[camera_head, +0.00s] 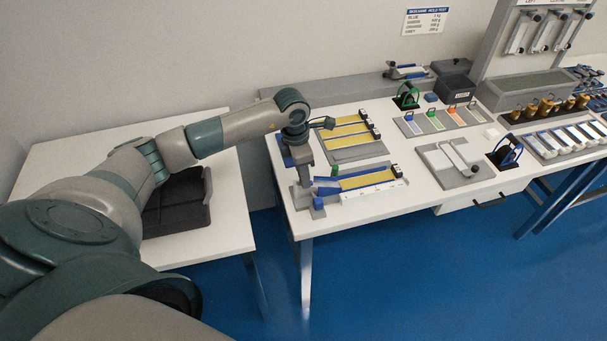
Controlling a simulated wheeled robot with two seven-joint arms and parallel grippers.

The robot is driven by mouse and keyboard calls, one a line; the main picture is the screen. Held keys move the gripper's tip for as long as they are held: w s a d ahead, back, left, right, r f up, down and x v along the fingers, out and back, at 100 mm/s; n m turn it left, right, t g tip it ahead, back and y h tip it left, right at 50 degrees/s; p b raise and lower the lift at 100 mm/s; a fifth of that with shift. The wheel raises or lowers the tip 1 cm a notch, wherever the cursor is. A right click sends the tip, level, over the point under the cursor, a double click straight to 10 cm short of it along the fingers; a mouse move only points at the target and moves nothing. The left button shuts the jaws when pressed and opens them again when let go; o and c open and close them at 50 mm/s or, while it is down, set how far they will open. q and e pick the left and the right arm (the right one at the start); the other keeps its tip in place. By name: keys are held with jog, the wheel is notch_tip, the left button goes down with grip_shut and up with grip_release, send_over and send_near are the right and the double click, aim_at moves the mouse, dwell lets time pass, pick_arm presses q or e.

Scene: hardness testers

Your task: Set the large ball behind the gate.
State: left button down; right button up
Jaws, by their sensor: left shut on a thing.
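My left gripper (304,190) reaches down to the left end of the front track (368,181), a low channel with blue sides and a yellow bed. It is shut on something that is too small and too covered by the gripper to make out. I cannot pick out the large ball. A small blue block (318,204) is close beside the gripper at the track's near left end. A small green piece (334,170) stands at the track's back edge; I cannot tell whether either is the gate. My right gripper is not in view.
Behind the front track is a grey board with yellow strips (352,139). To the right are a colored card tray (440,119), a grey plate with a white device (456,162) and a blue-handled stand (507,152). A black tray (180,205) lies on the left table.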

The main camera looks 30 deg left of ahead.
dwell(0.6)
pick_arm(q)
jog(key=c, duration=1.4)
grip_release()
jog(key=shift+c, duration=0.2)
jog(key=shift+r+b, duration=0.1)
jog(key=shift+b, duration=0.2)
jog(key=shift+r, duration=0.5)
notch_tip(320, 180, up, 16)
jog(key=s+a+b, duration=0.1)
jog(key=b, duration=0.4)
jog(key=shift+s+a, duration=0.2)
jog(key=shift+s, duration=0.1)
